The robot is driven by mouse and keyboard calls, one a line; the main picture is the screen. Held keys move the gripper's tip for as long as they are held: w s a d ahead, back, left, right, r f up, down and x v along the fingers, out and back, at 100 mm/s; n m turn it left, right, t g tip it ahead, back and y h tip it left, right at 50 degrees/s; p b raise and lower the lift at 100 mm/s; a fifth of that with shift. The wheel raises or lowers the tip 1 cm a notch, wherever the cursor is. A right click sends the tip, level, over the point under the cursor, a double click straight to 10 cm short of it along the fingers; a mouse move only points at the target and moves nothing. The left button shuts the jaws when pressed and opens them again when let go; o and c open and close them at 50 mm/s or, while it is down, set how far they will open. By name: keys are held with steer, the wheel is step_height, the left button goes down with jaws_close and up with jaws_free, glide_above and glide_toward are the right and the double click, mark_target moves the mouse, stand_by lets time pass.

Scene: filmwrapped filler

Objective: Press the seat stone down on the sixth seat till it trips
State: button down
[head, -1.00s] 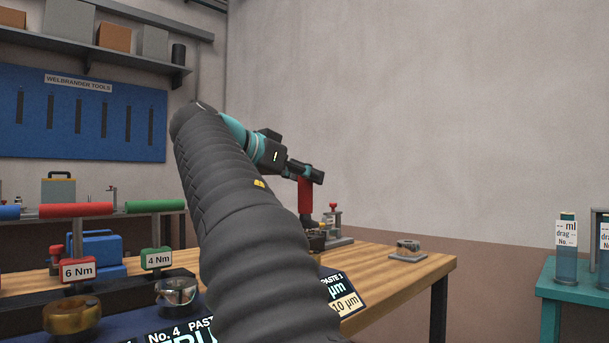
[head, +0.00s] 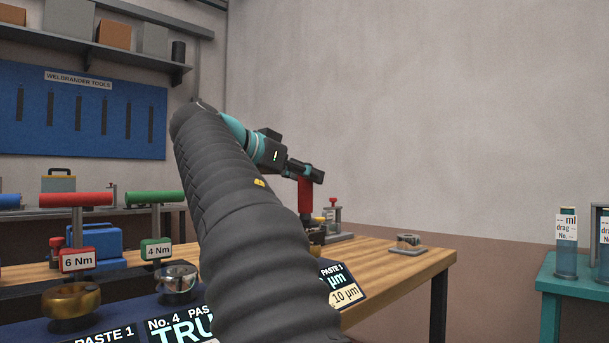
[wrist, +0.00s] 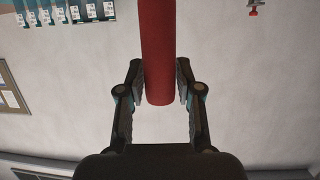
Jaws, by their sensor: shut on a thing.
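My gripper (wrist: 162,90) is shut on a red cylindrical handle (wrist: 157,55), which stands between its fingers in the wrist view. In the head view the red handle (head: 305,192) hangs upright below my gripper (head: 305,172), over the far part of the bench. I take it as the seat stone's handle. Its lower end is near a small brass-coloured part (head: 316,250), mostly hidden by my arm. I cannot tell whether they touch. A brass ring (head: 71,300) and a silver ring (head: 177,281) stand at the left front. I cannot tell which seat is the sixth.
Red (head: 77,199) and green (head: 155,197) T-handles stand at the left, labelled 6 Nm and 4 Nm. A small metal part on a plate (head: 408,243) sits near the bench's right end (head: 430,255). A teal table (head: 560,285) with bottles stands right.

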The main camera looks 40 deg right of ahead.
mark_target(298, 192)
steer(key=shift+f+b, duration=1.05)
steer(key=shift+f, duration=0.15)
steer(key=shift+f+b, duration=0.65)
steer(key=shift+f, duration=0.1)
stand_by(0.4)
steer(key=shift+r+p, duration=2.85)
steer(key=shift+r, duration=0.25)
